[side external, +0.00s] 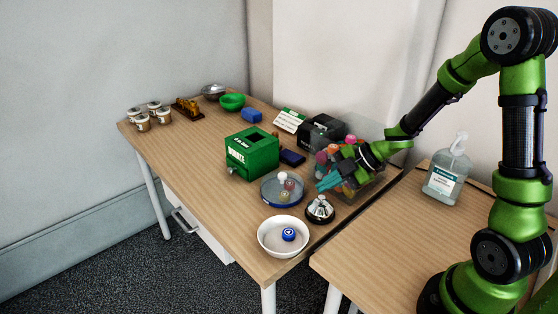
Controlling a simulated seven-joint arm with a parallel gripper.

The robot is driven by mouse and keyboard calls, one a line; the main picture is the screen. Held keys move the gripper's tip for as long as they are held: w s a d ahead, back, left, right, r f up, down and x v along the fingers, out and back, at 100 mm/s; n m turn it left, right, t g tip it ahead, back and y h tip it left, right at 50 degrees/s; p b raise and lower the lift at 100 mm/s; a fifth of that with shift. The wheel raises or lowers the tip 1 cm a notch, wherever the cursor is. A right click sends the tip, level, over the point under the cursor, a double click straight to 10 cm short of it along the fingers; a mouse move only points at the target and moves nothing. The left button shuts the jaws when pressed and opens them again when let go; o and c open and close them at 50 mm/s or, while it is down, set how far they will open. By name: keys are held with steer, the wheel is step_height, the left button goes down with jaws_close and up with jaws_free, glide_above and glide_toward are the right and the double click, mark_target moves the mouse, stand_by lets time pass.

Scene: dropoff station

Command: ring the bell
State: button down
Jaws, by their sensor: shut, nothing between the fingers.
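The bell (319,207), silver on a dark round base, stands upright near the front right edge of the wooden table (203,193). My gripper (321,186) has teal fingers and reaches in from the right. Its fingertips are shut and empty, and in the picture they lie just above the bell. They look apart from the bell, but the exact height between them is hard to tell from this view.
A white bowl (268,245) with a blue item stands left of the bell. A blue-rimmed tray (266,200) with small jars and a green donation box (250,153) stand behind. A clear bin (372,186) of colourful items lies under my wrist. A sanitizer bottle (443,180) stands right.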

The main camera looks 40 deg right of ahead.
steer(key=shift+f, duration=0.15)
steer(key=shift+f, duration=0.3)
steer(key=shift+f, duration=0.5)
stand_by(0.6)
steer(key=shift+r, duration=0.95)
steer(key=shift+r, duration=2.5)
